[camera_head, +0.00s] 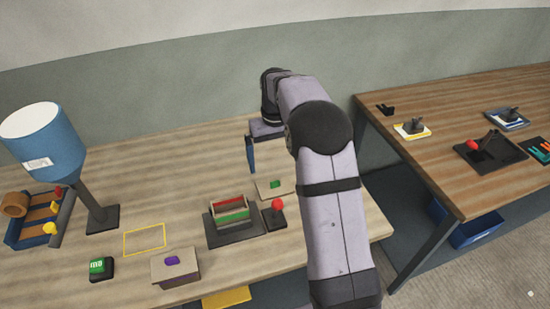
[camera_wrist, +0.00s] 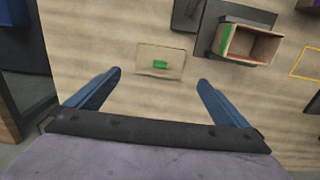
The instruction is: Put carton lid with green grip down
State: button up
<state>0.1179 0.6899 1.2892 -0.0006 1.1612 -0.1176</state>
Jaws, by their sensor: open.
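The carton lid with the green grip (camera_head: 265,190) lies flat on the light wooden table, behind the red-knobbed lever in the head view. In the wrist view the lid (camera_wrist: 147,58) shows whole, with its green grip (camera_wrist: 160,64) upward near its middle. My gripper (camera_wrist: 160,78) is open, its two blue fingers spread wide apart with nothing between them. In the head view my gripper (camera_head: 251,153) is above the table near the lid, and my arm hides part of it.
An open carton (camera_head: 229,208) with red and green sides sits on a dark base, beside a red-knobbed lever (camera_head: 278,210). A closed carton with a purple grip (camera_head: 175,268), a green button box (camera_head: 101,268), a yellow outline (camera_head: 145,240) and a blue hopper (camera_head: 48,140) stand leftward.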

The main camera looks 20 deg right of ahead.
aim_at(276, 199)
jog(key=s+a, duration=0.1)
jog(key=s, duration=0.3)
jog(key=s+a+r, duration=0.1)
jog(key=s, duration=0.3)
jog(key=s+a, duration=0.2)
jog(key=s, duration=0.2)
jog(key=shift+s+r, duration=0.15)
jog(key=shift+s, duration=0.25)
jog(key=s+a+f, duration=0.1)
jog(key=s+f, duration=0.1)
jog(key=s, duration=0.6)
jog(key=s+a+f, duration=0.1)
jog(key=s+f, duration=0.1)
jog(key=s, duration=0.5)
jog(key=shift+s, duration=0.35)
